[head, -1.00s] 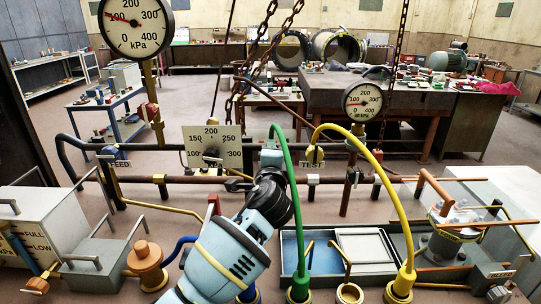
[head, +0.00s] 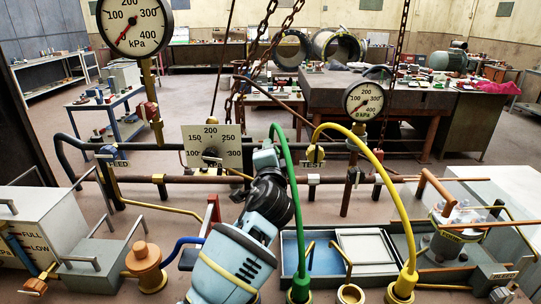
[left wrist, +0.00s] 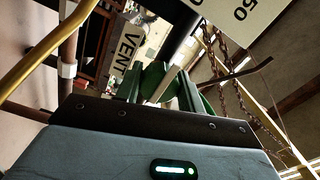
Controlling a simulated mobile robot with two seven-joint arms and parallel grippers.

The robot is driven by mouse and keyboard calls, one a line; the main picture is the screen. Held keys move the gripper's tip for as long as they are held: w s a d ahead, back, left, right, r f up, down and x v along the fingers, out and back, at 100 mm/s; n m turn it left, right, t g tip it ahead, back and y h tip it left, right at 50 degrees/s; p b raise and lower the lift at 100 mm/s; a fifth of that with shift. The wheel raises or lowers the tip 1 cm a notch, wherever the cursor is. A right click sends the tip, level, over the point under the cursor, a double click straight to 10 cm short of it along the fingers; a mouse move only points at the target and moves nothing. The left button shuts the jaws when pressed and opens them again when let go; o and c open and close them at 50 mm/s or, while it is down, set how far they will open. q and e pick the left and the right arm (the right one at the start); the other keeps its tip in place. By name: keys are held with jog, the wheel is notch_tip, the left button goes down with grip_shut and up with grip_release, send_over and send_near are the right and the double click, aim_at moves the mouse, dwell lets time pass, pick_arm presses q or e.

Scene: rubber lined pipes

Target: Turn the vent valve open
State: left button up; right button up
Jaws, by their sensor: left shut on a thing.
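My left arm comes up from the bottom of the head view, and its gripper (head: 267,156) is at the pipe run, between the regulator dial plate (head: 205,148) and the TEST label. In the left wrist view the green fingers (left wrist: 166,85) are shut on a pale, narrow bar, the vent valve handle (left wrist: 163,86), just beside the VENT label (left wrist: 129,44). The valve body is mostly hidden by the gripper and wrist. The large gauge (head: 135,23) and the small gauge (head: 364,101) both have needles pointing down-left, near zero. My right gripper is not in view.
A green hose (head: 291,190) arches close beside my left wrist, and a yellow hose (head: 398,215) arches further right. Chains hang behind the gripper. The FEED valve (head: 108,153) and TEST valve (head: 313,156) sit either side. Trays (head: 365,250) stand at front right.

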pick_arm(q)
jog(key=shift+f, duration=0.1)
jog(key=o, duration=1)
jog(key=shift+c, duration=0.2)
jog(key=shift+s, duration=0.15)
jog(key=s, duration=0.7)
jog(key=shift+s, duration=0.3)
